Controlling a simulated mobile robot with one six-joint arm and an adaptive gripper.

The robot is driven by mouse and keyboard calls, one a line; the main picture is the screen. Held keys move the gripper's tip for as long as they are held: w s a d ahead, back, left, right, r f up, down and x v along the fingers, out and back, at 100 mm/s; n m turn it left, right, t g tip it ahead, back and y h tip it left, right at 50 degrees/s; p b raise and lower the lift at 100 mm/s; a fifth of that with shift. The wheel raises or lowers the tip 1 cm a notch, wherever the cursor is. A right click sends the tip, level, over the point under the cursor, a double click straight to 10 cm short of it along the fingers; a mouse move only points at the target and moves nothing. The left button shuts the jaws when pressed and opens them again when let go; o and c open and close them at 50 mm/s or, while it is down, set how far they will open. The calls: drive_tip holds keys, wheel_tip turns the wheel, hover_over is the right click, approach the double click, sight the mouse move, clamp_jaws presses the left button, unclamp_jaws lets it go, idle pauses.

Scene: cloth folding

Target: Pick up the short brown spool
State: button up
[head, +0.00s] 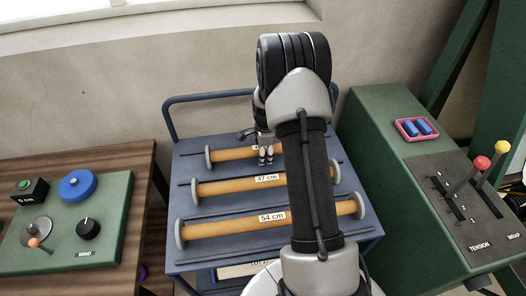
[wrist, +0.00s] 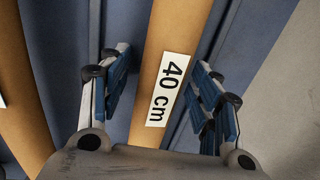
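The short brown spool (head: 230,154) lies at the back of the blue cart's top, with light end discs. Its label reads 40 cm in the wrist view (wrist: 176,60); in the head view my arm hides its right part and most of the label. My gripper (head: 265,156) is over the spool's middle, pointing down. In the wrist view its blue-padded fingers (wrist: 158,72) stand open, one on each side of the spool by the label, with small gaps showing. It appears empty.
Two longer spools, 47 cm (head: 228,187) and 54 cm (head: 225,227), lie in front on the blue cart (head: 190,148). A wall rises close behind. A wooden table (head: 140,160) stands left, and a green console (head: 375,125) with levers stands right.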

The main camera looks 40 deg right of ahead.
drive_tip(key=c, duration=1.3)
wheel_tip(320, 180, up, 20)
drive_tip(key=p, duration=0.5)
drive_tip(key=shift+p, duration=0.4)
